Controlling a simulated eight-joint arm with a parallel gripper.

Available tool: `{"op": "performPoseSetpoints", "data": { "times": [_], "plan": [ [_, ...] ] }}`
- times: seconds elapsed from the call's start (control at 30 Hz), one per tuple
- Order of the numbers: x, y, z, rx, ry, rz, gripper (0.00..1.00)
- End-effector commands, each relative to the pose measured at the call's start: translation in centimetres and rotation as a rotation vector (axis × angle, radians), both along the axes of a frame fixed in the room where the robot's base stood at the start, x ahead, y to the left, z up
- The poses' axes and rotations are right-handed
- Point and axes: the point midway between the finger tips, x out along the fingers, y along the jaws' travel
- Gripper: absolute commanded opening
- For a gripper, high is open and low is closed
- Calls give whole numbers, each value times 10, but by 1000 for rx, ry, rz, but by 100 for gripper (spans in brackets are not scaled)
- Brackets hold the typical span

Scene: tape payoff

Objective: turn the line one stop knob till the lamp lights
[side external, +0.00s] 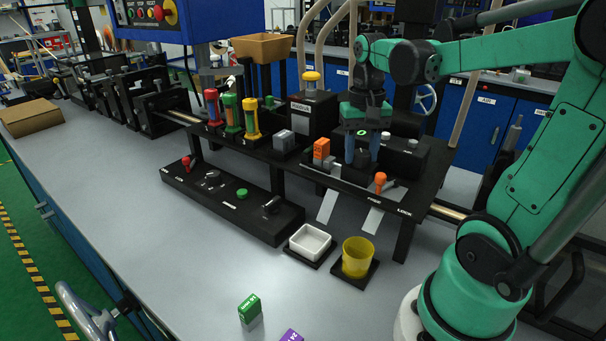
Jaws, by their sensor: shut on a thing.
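My gripper (362,160) points down at the right end of the raised black bench. Its two blue fingers are shut on a small dark part (361,157), mostly hidden between them. I cannot tell if this is the line one stop knob; its label cannot be read. An orange block (321,150) stands just left of the fingers, and an orange-topped lever (380,180) stands just right and in front. No lit lamp can be made out clearly.
Red, green and yellow cylinders (231,112) stand on the raised bench at left. A black box with a yellow button (311,78) stands behind. A white dish (310,241) and yellow cup (357,257) sit in front. The grey tabletop (150,230) is clear at left.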

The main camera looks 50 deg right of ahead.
Motion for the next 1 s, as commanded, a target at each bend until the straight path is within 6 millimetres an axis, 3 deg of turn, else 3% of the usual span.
{"op": "performPoseSetpoints", "data": {
  "times": [0.4, 0.97, 1.0],
  "plan": [
    [-1, 1, 0, 3, 4, -204, 0],
    [-1, 1, 0, 4, 5, -237, 0],
    [-1, 1, 0, 4, 5, -237, 44]
  ]
}}
